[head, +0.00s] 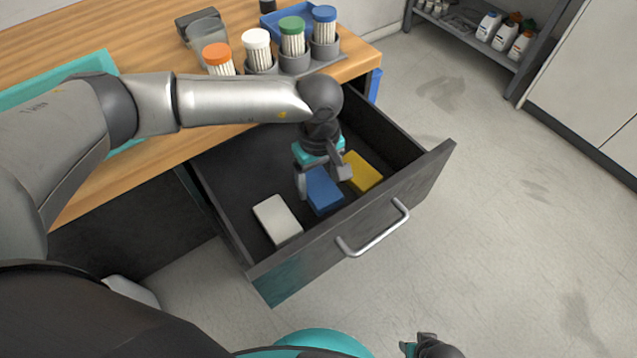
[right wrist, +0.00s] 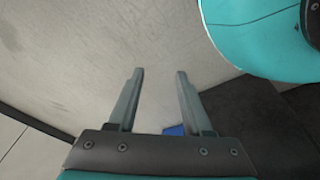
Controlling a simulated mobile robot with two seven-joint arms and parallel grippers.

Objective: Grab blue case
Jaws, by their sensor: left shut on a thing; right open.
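A blue case (head: 323,194) lies in the open dark drawer (head: 237,181), between a white case (head: 277,219) on its left and a yellow case (head: 361,172) on its right. My left gripper (head: 324,182) reaches down into the drawer from above, its fingers on either side of the blue case and shut on it. The case's far part is hidden under the gripper. My right gripper (right wrist: 160,75) is open and empty in the right wrist view, above the grey floor. In the head view only a bit of it shows at the bottom edge.
The drawer front with its metal handle (head: 374,231) stands pulled out over the floor. On the wooden desk (head: 150,50) are several containers with coloured lids, such as an orange-lidded one (head: 218,57). A shelf (head: 483,38) with bottles stands at the back right. The floor at right is clear.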

